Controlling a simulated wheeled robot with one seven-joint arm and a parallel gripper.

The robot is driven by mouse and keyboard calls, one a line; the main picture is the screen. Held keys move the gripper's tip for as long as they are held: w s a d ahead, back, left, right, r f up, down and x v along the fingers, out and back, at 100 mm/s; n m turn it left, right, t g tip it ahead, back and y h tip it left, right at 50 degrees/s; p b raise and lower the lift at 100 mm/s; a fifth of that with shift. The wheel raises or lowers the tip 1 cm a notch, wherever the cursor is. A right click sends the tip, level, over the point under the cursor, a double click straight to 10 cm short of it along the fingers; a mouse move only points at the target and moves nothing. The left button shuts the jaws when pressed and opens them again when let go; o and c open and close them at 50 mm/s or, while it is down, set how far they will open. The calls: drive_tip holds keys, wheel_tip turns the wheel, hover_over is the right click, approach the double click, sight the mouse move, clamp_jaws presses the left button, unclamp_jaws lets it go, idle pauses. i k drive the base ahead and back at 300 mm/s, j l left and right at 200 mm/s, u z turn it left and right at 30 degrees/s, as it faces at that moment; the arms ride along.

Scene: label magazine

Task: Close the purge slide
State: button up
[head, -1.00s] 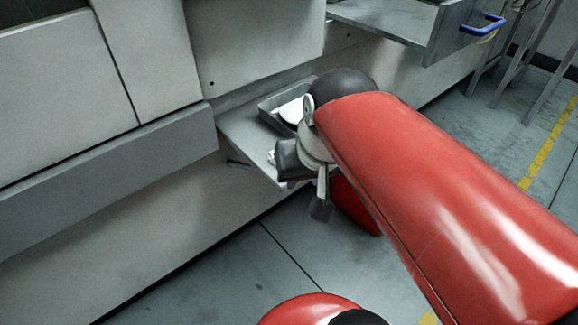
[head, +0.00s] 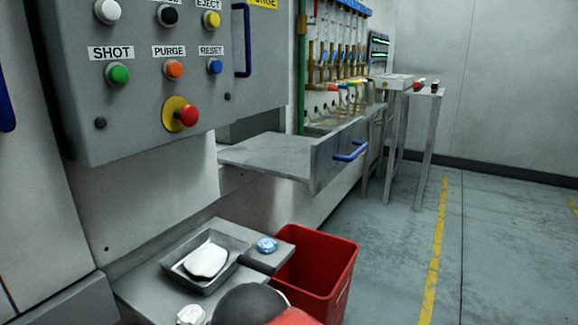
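A grey slide (head: 270,158) with an upright front plate sticks out from the machine, so it stands pulled open. It is most likely the purge slide, as a yellow label reading PURGE (head: 263,3) is partly in view above it. A blue bar handle (head: 350,152) is on its front plate. The slide's flat top looks empty. Only a dark joint and a bit of red shell of my arm show at the bottom edge. My gripper is out of view.
Below the slide, a grey shelf (head: 150,290) holds a shallow tray (head: 178,270) with a white lump, a small white piece (head: 191,314) and a blue piece (head: 267,245). A red bin (head: 325,262) stands beside it. A button panel (head: 140,135) is above left. Floor at the right is clear.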

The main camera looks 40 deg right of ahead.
sight(315, 163)
drive_tip(key=z, duration=1.55)
drive_tip(key=j+z, duration=0.2)
drive_tip(key=i+l, duration=0.05)
